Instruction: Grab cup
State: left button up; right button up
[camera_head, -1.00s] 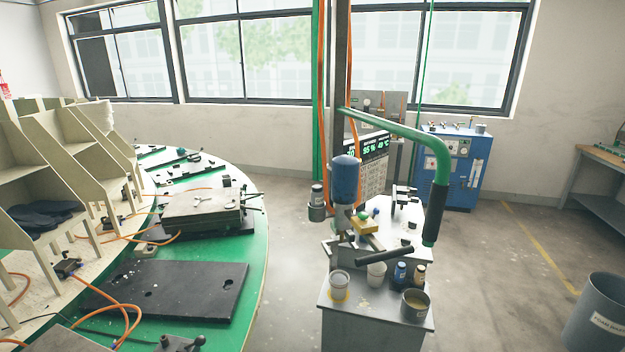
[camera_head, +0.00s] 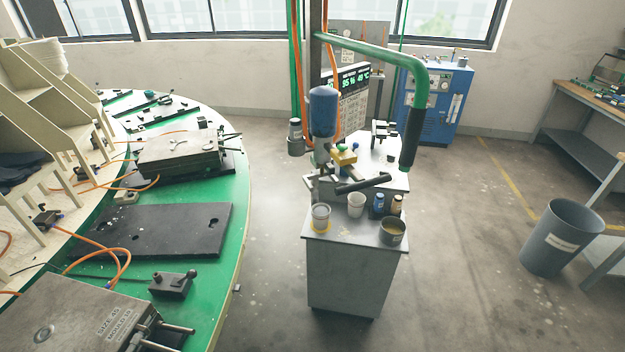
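A pale grey cup (camera_head: 320,216) stands upright at the front left of the small grey cabinet top, on a yellow patch. A whiter cup (camera_head: 356,204) stands upright just right of and behind it. A wider metal tin (camera_head: 392,231) with yellowish contents stands at the front right corner. I cannot tell from the picture which of these is the cup named in the task. Neither of my grippers shows in the head view.
The green carousel table (camera_head: 215,270) curves along the left. A grey bin (camera_head: 562,237) stands right; open floor lies between.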

aim_at(320, 211)
jog(key=i+l+u, duration=0.1)
jog(key=u, duration=0.35)
jog(key=l+u, duration=0.35)
jog(key=u, duration=0.15)
jog(key=l+u, duration=0.25)
jog(key=u, duration=0.2)
jog(key=l+u, duration=0.1)
jog(key=l, duration=0.5)
jog(key=k+l+u, duration=0.15)
jog(key=l, duration=0.45)
jog(key=l+u, duration=0.1)
jog(key=l, duration=0.5)
